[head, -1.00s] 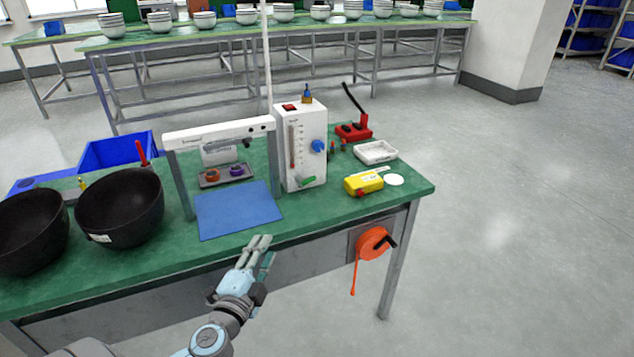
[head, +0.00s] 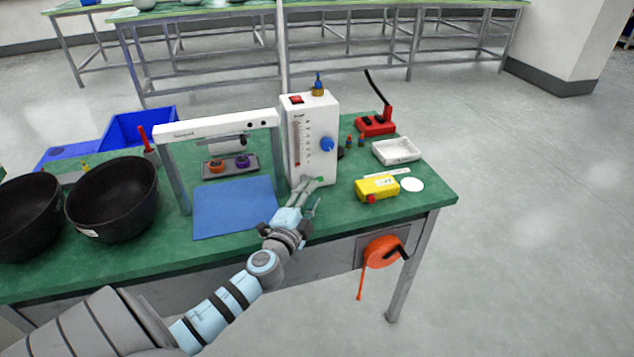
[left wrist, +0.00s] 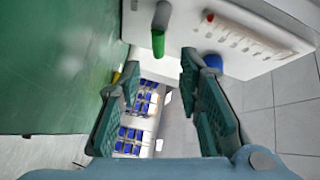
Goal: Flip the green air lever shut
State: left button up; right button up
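The green air lever (head: 320,179) is low on the front of the white panel box (head: 322,115). In the left wrist view the green lever (left wrist: 158,43) shows just beyond and between my fingertips, apart from them as far as I can tell. My left gripper (head: 312,191) is at the foot of the box, in front of the lever and partly covering it. The left wrist view shows this gripper (left wrist: 160,68) open, with nothing between the fingers. My right gripper is not in view.
A blue mat (head: 235,208) lies left of the box under a white frame (head: 215,125). A blue knob (head: 327,144) sits above the lever. A yellow device (head: 377,188) and a white tray (head: 397,150) are to the right. Black bowls (head: 112,200) stand at the left.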

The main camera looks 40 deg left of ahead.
aim_at(319, 180)
pick_arm(q)
jog(key=x, duration=0.5)
jog(key=shift+f, duration=0.15)
jog(key=shift+w+a, duration=0.1)
jog(key=shift+w, duration=0.05)
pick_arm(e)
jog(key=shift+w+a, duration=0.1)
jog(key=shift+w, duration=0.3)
pick_arm(q)
grip_shut()
jog(key=shift+r+p, duration=0.2)
jog(key=shift+p, duration=0.15)
jog(key=m+g+p, duration=0.1)
jog(key=m+p, duration=0.1)
jog(key=p, duration=0.4)
jog(key=shift+g+p, duration=0.35)
jog(key=shift+g, duration=0.05)
jog(key=shift+w+f, duration=0.1)
jog(key=shift+f, duration=0.4)
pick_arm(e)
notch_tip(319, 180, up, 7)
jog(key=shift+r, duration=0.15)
